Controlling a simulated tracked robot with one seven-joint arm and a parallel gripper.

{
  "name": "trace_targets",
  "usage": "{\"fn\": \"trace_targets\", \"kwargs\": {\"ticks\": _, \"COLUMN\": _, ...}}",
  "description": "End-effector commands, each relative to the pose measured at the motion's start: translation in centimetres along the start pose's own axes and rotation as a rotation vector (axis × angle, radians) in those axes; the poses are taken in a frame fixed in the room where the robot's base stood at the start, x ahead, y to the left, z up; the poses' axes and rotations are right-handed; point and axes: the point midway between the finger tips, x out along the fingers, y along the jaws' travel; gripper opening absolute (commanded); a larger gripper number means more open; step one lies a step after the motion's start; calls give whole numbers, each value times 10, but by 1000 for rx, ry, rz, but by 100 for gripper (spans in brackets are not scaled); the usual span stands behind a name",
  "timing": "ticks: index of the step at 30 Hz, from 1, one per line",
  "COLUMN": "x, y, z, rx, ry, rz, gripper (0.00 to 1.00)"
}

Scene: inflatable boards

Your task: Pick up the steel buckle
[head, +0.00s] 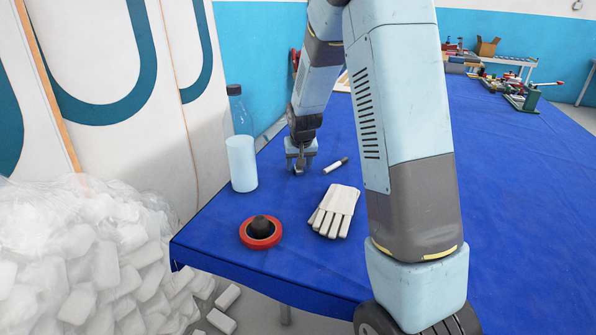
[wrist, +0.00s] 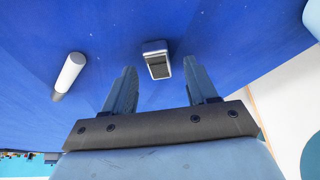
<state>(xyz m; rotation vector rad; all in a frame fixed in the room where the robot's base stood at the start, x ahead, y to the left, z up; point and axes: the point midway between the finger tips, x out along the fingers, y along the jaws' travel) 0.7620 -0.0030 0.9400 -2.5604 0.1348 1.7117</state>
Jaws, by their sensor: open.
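The steel buckle (wrist: 157,64) is a small dark rectangle with a bright metal rim. It lies on the blue cloth in the wrist view, between and just beyond the fingertips. My gripper (wrist: 164,82) is open, its two blue-grey fingers apart, with nothing between them that I can see touching. In the head view my gripper (head: 299,170) points down low over the table's far left part. The buckle is hard to make out there, small and largely hidden by the gripper.
A marker (head: 336,165) lies right of the gripper. A white cylinder (head: 241,163) and a clear bottle (head: 239,110) stand to its left. White gloves (head: 335,210) and a red disc with a black knob (head: 260,232) lie nearer on the blue table (head: 300,275).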

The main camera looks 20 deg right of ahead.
Motion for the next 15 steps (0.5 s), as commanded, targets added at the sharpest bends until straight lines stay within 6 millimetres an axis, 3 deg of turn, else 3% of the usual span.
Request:
{"fn": "trace_targets", "kwargs": {"ticks": 11, "x": 8, "y": 0, "z": 0, "rx": -1, "ry": -1, "rz": 0, "gripper": 56}}
{"fn": "trace_targets", "kwargs": {"ticks": 15, "x": 8, "y": 0, "z": 0, "rx": -1, "ry": -1, "rz": 0, "gripper": 43}}
